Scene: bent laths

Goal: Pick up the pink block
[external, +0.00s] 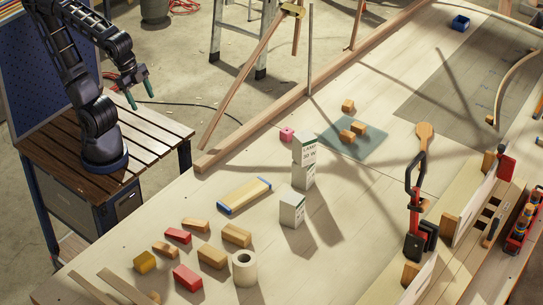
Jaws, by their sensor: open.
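The pink block (287,134) is small and lies on the pale workbench (350,220), left of the tall white box and near the bench's back-left edge. It looks clear of other things on its left side. My gripper (139,97) is at the upper left, high above the slatted stand my arm is mounted on. Its two green-tipped fingers point down and are apart, with nothing between them. It is well left of the pink block and not over the workbench.
White boxes (304,160) and (292,210) stand right of and in front of the block. A glassy mat (345,143) carries wooden blocks. Red and wooden blocks (188,277) and a roll (245,268) lie nearer. A long beam (260,120) edges the bench behind the block.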

